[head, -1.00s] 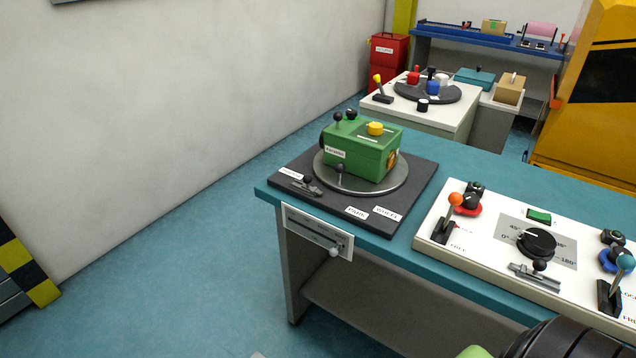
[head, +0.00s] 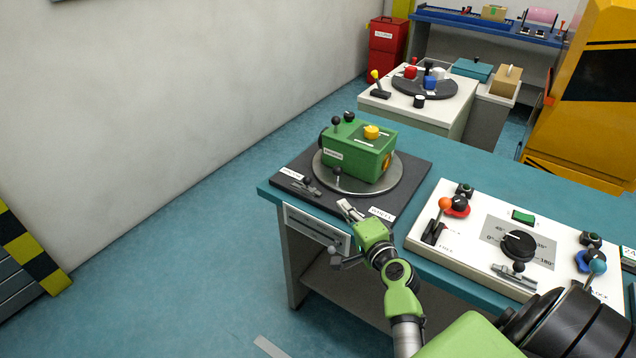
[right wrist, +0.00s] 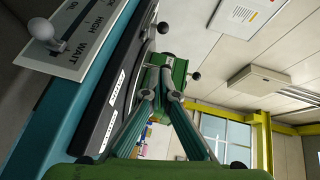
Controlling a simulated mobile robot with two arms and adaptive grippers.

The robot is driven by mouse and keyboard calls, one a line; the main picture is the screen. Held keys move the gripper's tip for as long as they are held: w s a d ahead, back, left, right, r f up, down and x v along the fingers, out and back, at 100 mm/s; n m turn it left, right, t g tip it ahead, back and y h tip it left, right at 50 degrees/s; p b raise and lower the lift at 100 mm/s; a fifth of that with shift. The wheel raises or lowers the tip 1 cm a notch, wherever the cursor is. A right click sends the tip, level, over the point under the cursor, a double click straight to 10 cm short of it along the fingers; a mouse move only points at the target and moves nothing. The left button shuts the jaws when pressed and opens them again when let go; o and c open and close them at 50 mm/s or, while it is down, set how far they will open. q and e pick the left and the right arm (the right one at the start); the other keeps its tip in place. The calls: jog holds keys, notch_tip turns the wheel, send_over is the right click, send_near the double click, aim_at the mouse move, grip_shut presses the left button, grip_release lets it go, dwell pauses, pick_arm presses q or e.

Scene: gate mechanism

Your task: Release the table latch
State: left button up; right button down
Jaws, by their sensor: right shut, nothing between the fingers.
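A green box (head: 352,150) with a yellow knob sits on a round grey turntable (head: 393,183) on a black base plate (head: 415,180). A small metal latch with a dark knob (head: 307,186) lies at the plate's front left corner; I cannot tell whether it is the table latch. Another small dark-knobbed lever (head: 338,175) stands at the turntable's front edge. My right gripper (head: 344,206) is shut and empty, just above the plate's front edge, right of the latch and apart from it. In the right wrist view its fingers (right wrist: 164,90) meet before the green box (right wrist: 178,75). My left gripper is out of view.
A white slider panel (head: 312,228) is on the table's front face below the plate; its round knob shows in the right wrist view (right wrist: 42,26). A white control panel (head: 470,240) with levers and a dial lies to the right.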

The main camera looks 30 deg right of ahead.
aim_at(306, 183)
jog(key=shift+d+r, duration=0.15)
jog(key=b+x, duration=0.3)
jog(key=x, duration=0.7)
jog(key=w+a, duration=0.1)
jog(key=w, duration=0.1)
jog(key=shift+w+a+f, duration=0.35)
jog(key=shift+w+a+b, duration=0.25)
jog(key=shift+b, duration=0.05)
jog(key=shift+w, duration=0.1)
